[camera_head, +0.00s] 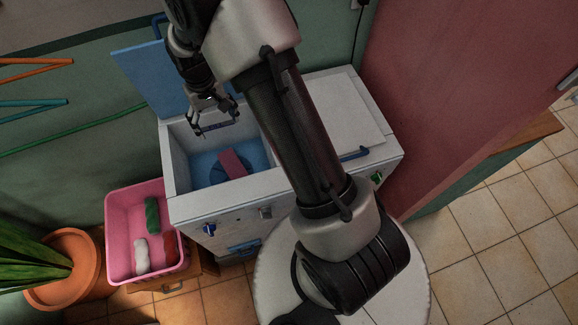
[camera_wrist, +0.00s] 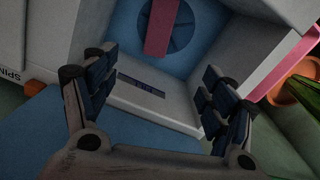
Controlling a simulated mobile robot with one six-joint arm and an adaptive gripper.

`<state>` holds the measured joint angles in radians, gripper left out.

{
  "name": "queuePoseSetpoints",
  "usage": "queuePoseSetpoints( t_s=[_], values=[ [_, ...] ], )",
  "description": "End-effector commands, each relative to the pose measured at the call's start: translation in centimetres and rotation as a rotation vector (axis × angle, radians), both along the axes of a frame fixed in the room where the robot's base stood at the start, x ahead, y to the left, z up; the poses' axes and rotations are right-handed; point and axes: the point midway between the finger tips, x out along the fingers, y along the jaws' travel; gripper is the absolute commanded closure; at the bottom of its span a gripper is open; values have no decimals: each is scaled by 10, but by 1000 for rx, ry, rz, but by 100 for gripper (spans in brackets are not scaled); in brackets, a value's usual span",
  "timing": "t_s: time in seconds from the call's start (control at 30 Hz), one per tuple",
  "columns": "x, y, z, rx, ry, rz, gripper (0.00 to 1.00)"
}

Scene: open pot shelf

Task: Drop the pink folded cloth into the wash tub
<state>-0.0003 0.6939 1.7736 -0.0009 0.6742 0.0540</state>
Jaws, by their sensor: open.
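The pink folded cloth (camera_head: 233,162) lies at the bottom of the wash tub (camera_head: 182,146), on the round blue disc there. In the wrist view the cloth (camera_wrist: 161,28) also shows across the disc, inside the tub's pale walls (camera_wrist: 225,58). My gripper (camera_head: 214,131) is above the back of the tub opening, apart from the cloth. In the wrist view my gripper (camera_wrist: 152,98) has its fingers spread wide with nothing between them.
The tub's blue lid (camera_head: 147,72) stands raised at the back. A white closed cover (camera_head: 345,108) lies right of the tub. A pink basket (camera_head: 116,215) with green, white and brown cloths stands at left, beside a potted plant (camera_head: 68,268). A red wall (camera_head: 440,90) bounds the right.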

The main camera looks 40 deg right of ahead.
Motion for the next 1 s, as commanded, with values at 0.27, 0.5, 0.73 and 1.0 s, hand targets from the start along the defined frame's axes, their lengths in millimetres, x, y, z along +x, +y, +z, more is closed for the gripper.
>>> queuePoseSetpoints(
  t_s=[0.27,0.5,0.73,1.0],
  values=[
    [1,0,62,0,-5,0,23],
    [1,0,90,0,-3,0,23],
    [0,0,95,0,0,0,23],
    [0,0,94,0,-1,0,23]
  ],
)
